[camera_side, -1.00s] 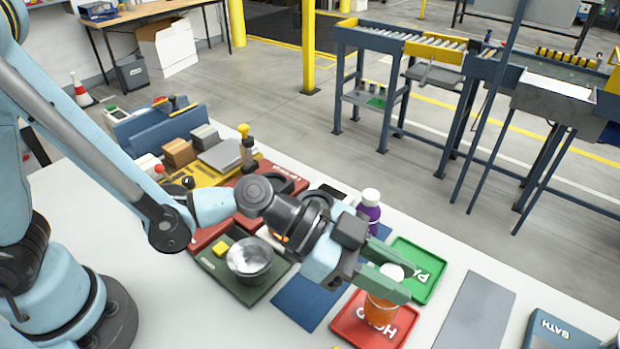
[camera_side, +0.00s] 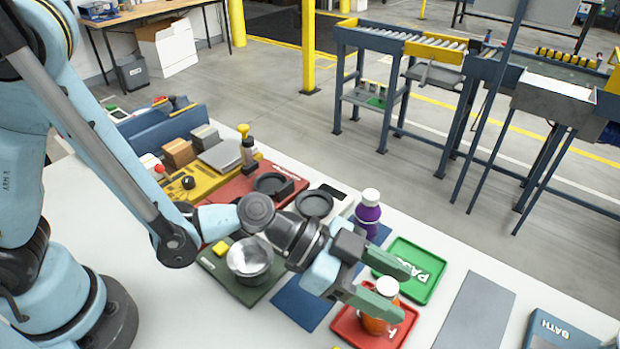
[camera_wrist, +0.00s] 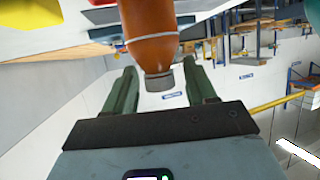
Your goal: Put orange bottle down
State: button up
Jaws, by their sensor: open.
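The orange bottle (camera_side: 371,325) with a white cap stands, as far as I can tell, upright on the red tray (camera_side: 345,331). My gripper (camera_side: 402,292) is open, with one green finger on each side of the bottle near its cap. The near finger hides part of the bottle in the side view. In the wrist view the orange bottle (camera_wrist: 150,35) appears cap downward between the spread fingers of my gripper (camera_wrist: 163,75), with gaps on both sides.
A green tray (camera_side: 425,285) lies just behind the red one. A purple bottle (camera_side: 368,214) stands on a blue mat (camera_side: 300,303). A grey plate (camera_side: 475,310) lies to the right.

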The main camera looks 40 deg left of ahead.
jog(key=shift+a, duration=0.1)
jog(key=a+r+n+t+y, duration=0.1)
jog(key=a+n+y, duration=0.3)
jog(key=a, duration=0.7)
jog(key=a+r+n+t+y, duration=0.1)
jog(key=a+r+n+y, duration=0.2)
jog(key=a, duration=0.8)
jog(key=s+a+r+n+t+y, duration=0.1)
jog(key=a+r+n+y, duration=0.1)
jog(key=a+n+y, duration=0.4)
jog(key=a+n, duration=0.1)
jog(key=a, duration=0.4)
jog(key=shift+r, duration=0.3)
jog(key=shift+d, duration=0.1)
